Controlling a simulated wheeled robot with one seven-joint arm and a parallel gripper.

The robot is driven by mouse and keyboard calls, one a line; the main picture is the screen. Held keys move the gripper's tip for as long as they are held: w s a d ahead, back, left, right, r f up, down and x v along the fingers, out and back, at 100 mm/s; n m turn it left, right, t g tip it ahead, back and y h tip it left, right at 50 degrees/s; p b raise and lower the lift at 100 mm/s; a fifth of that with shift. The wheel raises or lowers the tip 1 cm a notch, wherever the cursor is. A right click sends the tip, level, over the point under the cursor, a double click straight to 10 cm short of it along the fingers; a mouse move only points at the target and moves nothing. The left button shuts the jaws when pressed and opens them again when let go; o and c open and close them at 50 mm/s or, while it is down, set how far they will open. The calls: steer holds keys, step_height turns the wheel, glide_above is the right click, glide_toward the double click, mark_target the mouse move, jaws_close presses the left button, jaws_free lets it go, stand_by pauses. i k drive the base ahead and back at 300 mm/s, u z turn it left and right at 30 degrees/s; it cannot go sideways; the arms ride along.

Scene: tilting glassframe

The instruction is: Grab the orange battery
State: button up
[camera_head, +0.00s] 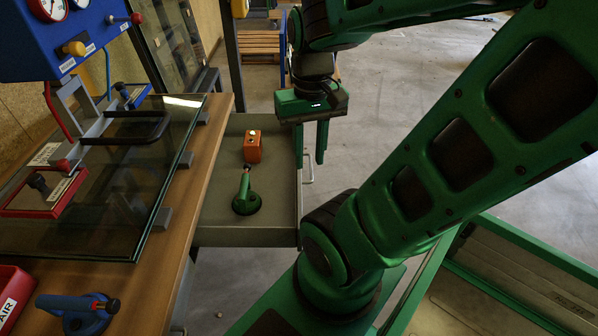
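The orange battery (253,147) is a small orange block with a light spot on its top. It stands upright inside the open grey drawer (222,232), toward its far end. My gripper (310,163) is green and points down beside the drawer's right wall, to the right of the battery and apart from it. Two green fingers show with a gap between them, and nothing is seen held there. The battery's underside and far side are hidden.
A green-based tool (246,196) lies in the drawer just in front of the battery. The wooden workbench (172,235) stands left of the drawer, with a glass pane (100,220) on it. Open concrete floor (385,120) lies to the right.

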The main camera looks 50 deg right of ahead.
mark_target(252, 145)
steer(key=k, duration=1.5)
steer(key=z, duration=0.6)
steer(key=i, duration=1.65)
steer(key=u, duration=0.2)
